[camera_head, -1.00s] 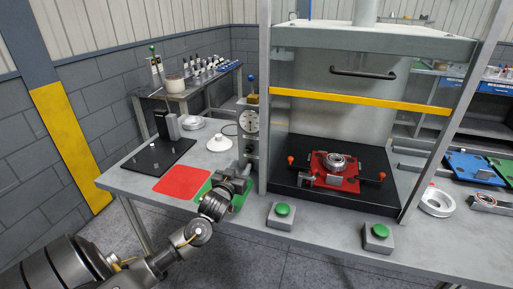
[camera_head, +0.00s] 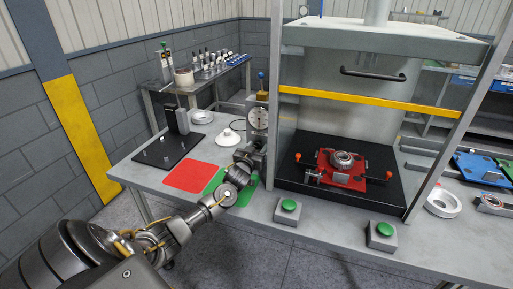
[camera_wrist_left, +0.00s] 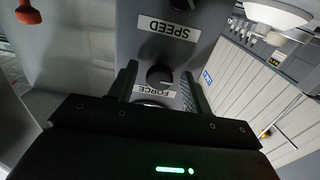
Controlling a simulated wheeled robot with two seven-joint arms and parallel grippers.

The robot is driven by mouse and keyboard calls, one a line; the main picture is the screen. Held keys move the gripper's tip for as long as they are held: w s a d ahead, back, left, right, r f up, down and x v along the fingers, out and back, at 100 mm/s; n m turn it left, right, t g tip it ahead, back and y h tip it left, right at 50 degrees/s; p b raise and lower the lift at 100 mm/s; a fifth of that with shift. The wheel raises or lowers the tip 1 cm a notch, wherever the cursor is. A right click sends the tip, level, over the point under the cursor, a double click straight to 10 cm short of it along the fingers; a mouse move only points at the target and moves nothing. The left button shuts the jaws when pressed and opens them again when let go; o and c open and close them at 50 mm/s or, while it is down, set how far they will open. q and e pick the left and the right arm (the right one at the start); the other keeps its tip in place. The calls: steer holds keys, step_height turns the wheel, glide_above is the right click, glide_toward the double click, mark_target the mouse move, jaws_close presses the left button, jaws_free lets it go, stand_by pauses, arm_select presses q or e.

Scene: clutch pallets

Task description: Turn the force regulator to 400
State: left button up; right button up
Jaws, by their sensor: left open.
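The force regulator is a dark round knob (camera_wrist_left: 159,76) beside the FORCE label (camera_wrist_left: 153,92) on a grey panel, shown upside down in the left wrist view. My left gripper (camera_wrist_left: 162,84) is open, with one finger on each side of the knob; I cannot tell whether they touch it. In the head view my left gripper (camera_head: 248,160) is at the panel below the round dial gauge (camera_head: 258,118), and it hides the knob there. The dial's reading is too small to make out. My right gripper is not in view.
A SPEED label (camera_wrist_left: 168,29) sits on the same panel near a second knob. The press with a yellow bar (camera_head: 370,101) stands right of the gauge. Two green buttons (camera_head: 289,205) (camera_head: 384,229) are on the front edge. Red (camera_head: 188,176) and green mats lie left of the panel.

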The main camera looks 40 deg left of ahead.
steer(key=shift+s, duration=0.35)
arm_select(q)
steer(key=c, duration=0.9)
steer(key=shift+c, duration=0.2)
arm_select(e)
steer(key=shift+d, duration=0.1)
